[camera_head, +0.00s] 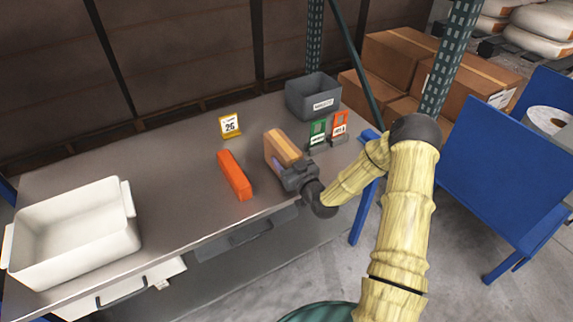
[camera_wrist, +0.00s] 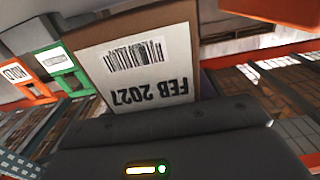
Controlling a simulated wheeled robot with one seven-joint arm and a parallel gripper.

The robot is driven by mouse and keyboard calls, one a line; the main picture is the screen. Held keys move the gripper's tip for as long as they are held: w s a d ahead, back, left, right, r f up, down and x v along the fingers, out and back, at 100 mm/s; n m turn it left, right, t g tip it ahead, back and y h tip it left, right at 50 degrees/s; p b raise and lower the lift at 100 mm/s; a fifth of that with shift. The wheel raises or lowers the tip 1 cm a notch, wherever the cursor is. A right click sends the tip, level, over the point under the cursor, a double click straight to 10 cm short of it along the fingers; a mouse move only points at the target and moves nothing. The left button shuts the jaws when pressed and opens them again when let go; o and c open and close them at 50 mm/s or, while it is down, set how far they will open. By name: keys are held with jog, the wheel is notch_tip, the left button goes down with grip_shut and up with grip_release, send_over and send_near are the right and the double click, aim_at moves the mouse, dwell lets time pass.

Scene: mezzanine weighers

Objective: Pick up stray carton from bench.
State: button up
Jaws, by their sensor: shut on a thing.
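A small brown carton (camera_head: 284,148) is at the bench's front right, held in my gripper (camera_head: 283,168). In the wrist view the carton (camera_wrist: 150,60) fills the space beyond the jaws. It shows a white label with a barcode and an upside-down "FEB 2027". My gripper is shut on the carton from the near side. The fingertips are mostly hidden, and I cannot tell whether the carton touches the bench. The grey bench (camera_head: 150,150) runs across the head view.
An orange block (camera_head: 235,175) lies left of the carton. A yellow "26" sign (camera_head: 230,126), a dark grey bin (camera_head: 314,97), and green (camera_head: 317,133) and orange-red (camera_head: 339,129) tag holders stand behind. A white tub (camera_head: 75,232) sits at left. A rack post (camera_head: 448,60) rises at right.

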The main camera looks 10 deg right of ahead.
aim_at(287, 148)
notch_tip(287, 148, up, 8)
jog(key=shift+f, duration=0.2)
dwell(0.6)
